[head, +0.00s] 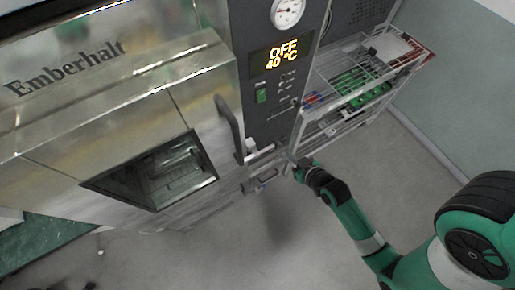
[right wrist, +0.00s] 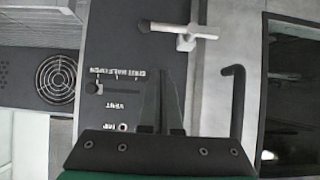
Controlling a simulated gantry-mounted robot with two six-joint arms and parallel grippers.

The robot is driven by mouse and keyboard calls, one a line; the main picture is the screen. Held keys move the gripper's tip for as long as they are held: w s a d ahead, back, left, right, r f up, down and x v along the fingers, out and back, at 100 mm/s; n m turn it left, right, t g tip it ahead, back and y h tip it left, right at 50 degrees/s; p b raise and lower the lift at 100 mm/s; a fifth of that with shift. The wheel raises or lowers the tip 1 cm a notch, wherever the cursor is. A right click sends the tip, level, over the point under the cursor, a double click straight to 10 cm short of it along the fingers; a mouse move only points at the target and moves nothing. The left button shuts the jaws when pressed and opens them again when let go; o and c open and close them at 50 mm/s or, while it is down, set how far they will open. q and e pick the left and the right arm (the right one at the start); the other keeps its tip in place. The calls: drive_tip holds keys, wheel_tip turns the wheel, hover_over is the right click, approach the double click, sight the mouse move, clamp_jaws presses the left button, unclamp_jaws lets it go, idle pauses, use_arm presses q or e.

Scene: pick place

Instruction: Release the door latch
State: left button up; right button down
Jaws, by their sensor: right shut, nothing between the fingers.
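The door latch (head: 258,153) is a pale metal lever at the lower front of the steel Emberhalt unit, beside the door's edge. In the right wrist view the latch (right wrist: 184,30) is a T-shaped bar near the top, apart from my fingers. The unit's door (head: 130,112) has a dark window and a dark bent handle (head: 228,122); the handle also shows in the right wrist view (right wrist: 238,100). My right gripper (head: 294,163) is to the right of the latch in the head view, shut and empty. In the right wrist view its fingers (right wrist: 164,100) point toward the control panel. My left gripper is out of view.
The dark control panel (head: 275,95) has a display reading OFF 40 °C and a green switch. A wire rack cart (head: 350,85) with green and red items stands to the right of the unit. The grey floor in front is mostly clear.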

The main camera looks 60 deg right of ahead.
drive_tip(key=shift+s+d, duration=0.1)
drive_tip(key=shift+d, duration=0.05)
drive_tip(key=shift+f, duration=0.1)
drive_tip(key=s+a+f+b+x, duration=0.1)
drive_tip(key=f+b+x, duration=0.1)
drive_tip(key=x, duration=1.1)
drive_tip(key=shift+s, duration=0.1)
